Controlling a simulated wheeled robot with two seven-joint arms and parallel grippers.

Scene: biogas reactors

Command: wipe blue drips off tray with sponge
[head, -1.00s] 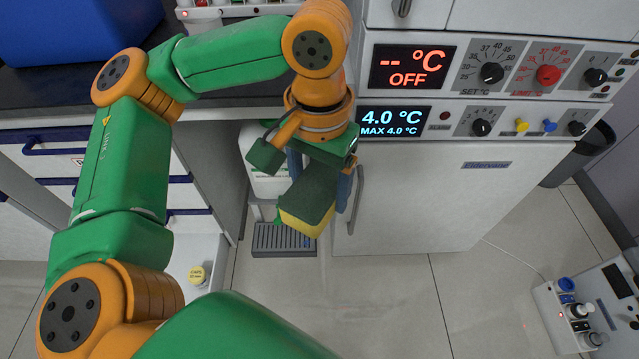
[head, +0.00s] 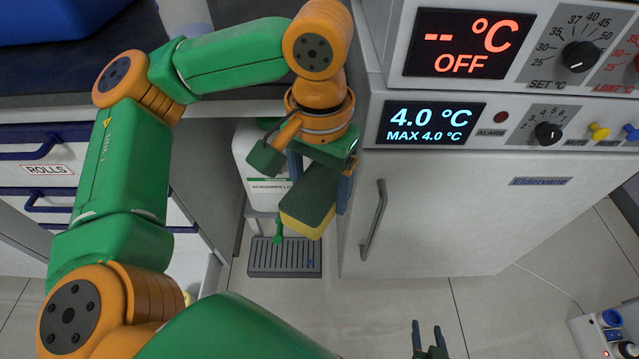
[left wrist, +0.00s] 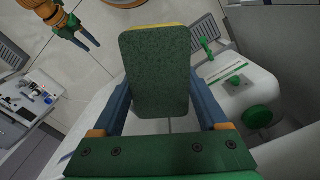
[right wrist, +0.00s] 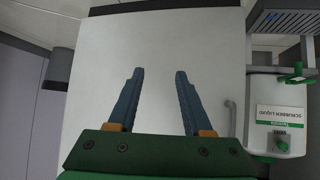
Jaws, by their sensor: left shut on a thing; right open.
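A green-and-yellow sponge (head: 309,200) is held in my left gripper (head: 318,183), which is shut on it. In the left wrist view the sponge (left wrist: 158,75) sits between the blue fingers, green side facing the camera. The grey slatted tray (head: 262,258) lies on the floor below the sponge, with a clear gap between them in height. A small blue spot (head: 309,263) shows at the tray's right side; the tray also shows in the right wrist view (right wrist: 290,22). My right gripper (head: 430,332) is open and empty, low in front of the white cabinet.
A white scrubber-liquid container (head: 262,165) with a green tap (head: 278,232) stands above the tray. The white cabinet (head: 450,215) with its handle (head: 374,220) borders the tray on the right, drawers (head: 80,205) lie to the left.

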